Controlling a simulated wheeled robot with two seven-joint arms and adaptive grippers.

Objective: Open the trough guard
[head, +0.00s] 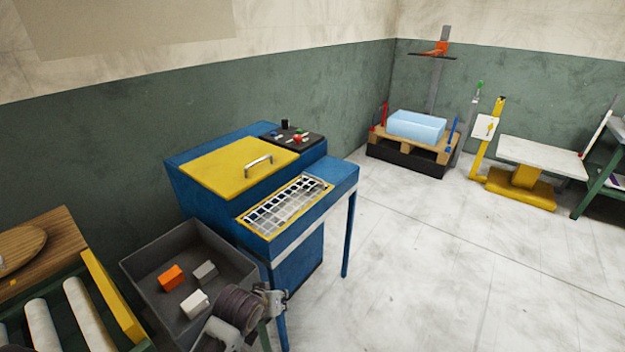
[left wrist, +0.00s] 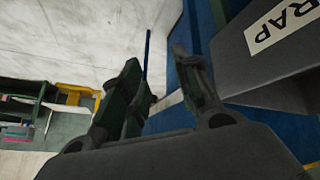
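The trough guard appears to be the yellow-framed grid (head: 285,207) lying flat on the front ledge of the blue machine (head: 285,258). A yellow lid (head: 228,168) with a metal handle (head: 258,160) lies shut behind it. My left gripper (head: 274,302) is low in front of the machine, by the right side of the grey bin, below and apart from the grid. In the left wrist view my left gripper (left wrist: 162,78) has its fingers spread with nothing between them. The grid is not visible there. My right gripper is not in view.
The grey bin (head: 150,262) holds an orange, a grey and a white block; its label reads "RAP" in the left wrist view (left wrist: 285,22). A roller conveyor (head: 112,298) is at lower left. A pallet (head: 412,147) with a blue block stands at back.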

